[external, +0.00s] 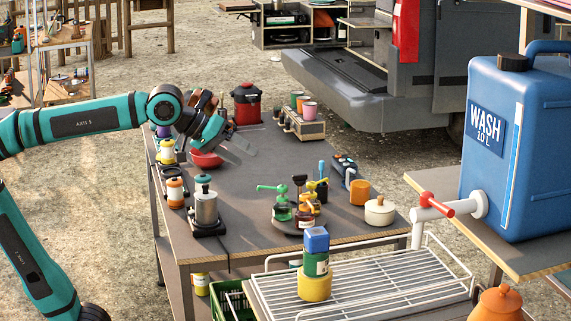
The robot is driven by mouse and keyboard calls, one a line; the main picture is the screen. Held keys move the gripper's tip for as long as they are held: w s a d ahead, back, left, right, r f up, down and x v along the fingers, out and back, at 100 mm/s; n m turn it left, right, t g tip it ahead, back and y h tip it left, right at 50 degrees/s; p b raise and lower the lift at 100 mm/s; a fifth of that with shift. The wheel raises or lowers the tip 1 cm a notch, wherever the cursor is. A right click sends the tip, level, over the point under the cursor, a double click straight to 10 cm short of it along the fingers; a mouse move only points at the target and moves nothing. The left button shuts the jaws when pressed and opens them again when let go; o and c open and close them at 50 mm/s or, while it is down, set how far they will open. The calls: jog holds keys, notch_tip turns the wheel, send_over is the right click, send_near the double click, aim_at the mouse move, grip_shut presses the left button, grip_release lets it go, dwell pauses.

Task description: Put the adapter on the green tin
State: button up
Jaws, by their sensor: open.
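A green tin (316,262) with a pale label stands on a yellow tin (314,286) on the wire rack at the front. A blue blocky piece (316,240) sits on top of the green tin; it may be the adapter, but I cannot tell for sure. My gripper (230,139) is open above the far left part of the table, close to the red bowl (206,160). It is well apart from the tin stack. I see nothing held between its fingers.
The wire rack (375,290) is otherwise mostly clear. A carousel of small pump bottles (284,213), an orange cup (359,192), a cream pot (380,211) and a metal canister (206,207) stand on the table. A blue wash canister (525,150) with a projecting tap is at the right.

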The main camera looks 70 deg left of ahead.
jog(key=s+a+f+m+t+y, duration=0.1)
jog(key=s+a+f+m+t, duration=0.1)
jog(key=s, duration=0.4)
jog(key=s+a+f+m+t, duration=0.2)
jog(key=s+a+m+t, duration=0.3)
jog(key=s+a, duration=0.1)
jog(key=shift+s+f+y, duration=0.15)
jog(key=shift+s+y, duration=0.25)
jog(key=shift+s, duration=0.35)
